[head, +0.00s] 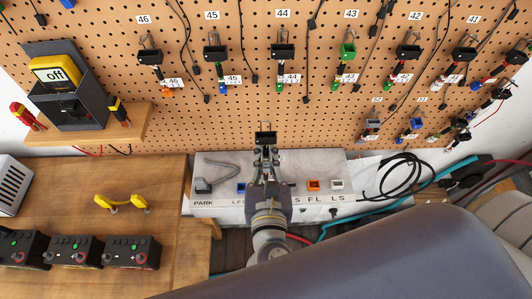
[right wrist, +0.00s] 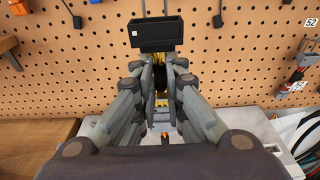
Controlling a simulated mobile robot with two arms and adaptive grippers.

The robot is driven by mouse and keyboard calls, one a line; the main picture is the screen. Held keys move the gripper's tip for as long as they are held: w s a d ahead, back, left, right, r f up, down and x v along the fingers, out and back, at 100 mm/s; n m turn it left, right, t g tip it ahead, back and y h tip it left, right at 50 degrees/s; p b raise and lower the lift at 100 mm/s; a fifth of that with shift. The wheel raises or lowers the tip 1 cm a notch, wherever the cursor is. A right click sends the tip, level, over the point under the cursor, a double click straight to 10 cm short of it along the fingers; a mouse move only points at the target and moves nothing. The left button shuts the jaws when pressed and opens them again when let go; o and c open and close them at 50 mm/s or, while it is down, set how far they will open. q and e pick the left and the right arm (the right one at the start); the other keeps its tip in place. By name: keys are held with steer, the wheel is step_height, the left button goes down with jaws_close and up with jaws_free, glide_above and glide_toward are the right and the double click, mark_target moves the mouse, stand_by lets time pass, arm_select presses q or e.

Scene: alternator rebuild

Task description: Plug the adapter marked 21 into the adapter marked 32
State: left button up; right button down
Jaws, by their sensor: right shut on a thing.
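My right gripper (head: 266,150) is shut on a black adapter (head: 265,138) and holds it up in front of the pegboard, above the white panel. In the right wrist view the gripper (right wrist: 161,75) has the black block of this adapter (right wrist: 157,34) just beyond its fingertips, with a grey loop above it and a little yellow between the fingers. No number is readable on the held adapter, so I cannot tell whether it is 21. I see no adapter with a readable 32. My left gripper is not in view.
Adapters marked 46 to 41 hang on the pegboard, such as the green-topped 43 (head: 348,50); smaller ones hang lower right. The white panel (head: 222,165) has PARK and other labels and coloured sockets. A wooden bench (head: 80,185) with black control boxes (head: 75,251) is at left.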

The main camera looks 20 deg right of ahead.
steer(key=shift+f, duration=0.2)
stand_by(0.6)
steer(key=c, duration=1.6)
jaws_free()
steer(key=shift+s, duration=0.15)
steer(key=v, duration=1.1)
steer(key=shift+s+a+r, duration=0.1)
steer(key=shift+s+a, duration=0.1)
steer(key=shift+s, duration=0.15)
